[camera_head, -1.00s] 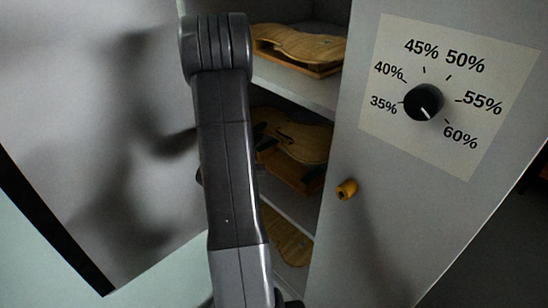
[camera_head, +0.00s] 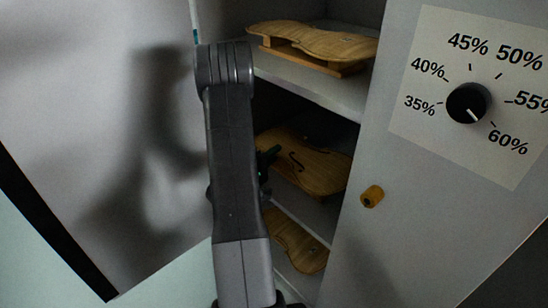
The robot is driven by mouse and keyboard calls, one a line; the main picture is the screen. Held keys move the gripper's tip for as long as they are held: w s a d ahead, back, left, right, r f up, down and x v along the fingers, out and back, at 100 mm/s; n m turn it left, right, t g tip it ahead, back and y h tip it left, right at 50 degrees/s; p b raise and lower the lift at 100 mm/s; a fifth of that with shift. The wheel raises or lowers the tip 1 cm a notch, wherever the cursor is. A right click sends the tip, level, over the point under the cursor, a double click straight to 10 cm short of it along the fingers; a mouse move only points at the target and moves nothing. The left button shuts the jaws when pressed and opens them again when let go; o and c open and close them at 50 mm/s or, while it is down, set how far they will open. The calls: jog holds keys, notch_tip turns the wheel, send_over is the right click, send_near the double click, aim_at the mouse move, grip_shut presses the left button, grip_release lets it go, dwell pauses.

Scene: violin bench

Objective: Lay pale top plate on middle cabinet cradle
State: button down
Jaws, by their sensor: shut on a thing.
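The pale top plate (camera_head: 318,172) is a wooden violin plate with dark f-holes, lying roughly flat at the middle level of the open cabinet. My gripper (camera_head: 268,158) is at the plate's left end, partly hidden behind my arm, and is shut on it. The middle cradle is hidden from view, apparently by the plate, so I cannot tell whether the plate touches it.
Another wooden plate (camera_head: 318,38) rests on a wooden cradle (camera_head: 318,60) on the upper shelf (camera_head: 318,88). A third plate (camera_head: 296,244) lies lower down.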

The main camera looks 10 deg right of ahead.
jog(key=shift+f, duration=0.55)
jog(key=shift+s+f+b, duration=0.15)
jog(key=shift+f+b, duration=0.55)
jog(key=shift+b, duration=0.4)
jog(key=c, duration=1.5)
grip_release()
jog(key=shift+s+f, duration=0.1)
jog(key=shift+f, duration=0.05)
jog(key=r+p, duration=0.1)
jog(key=p, duration=0.1)
jog(key=shift+r+p, duration=0.25)
jog(key=shift+p, duration=0.05)
jog(key=b+v, duration=0.2)
jog(key=v, duration=0.9)
jog(key=shift+s+a+r, duration=0.1)
jog(key=shift+a, duration=0.3)
jog(key=shift+d, duration=0.1)
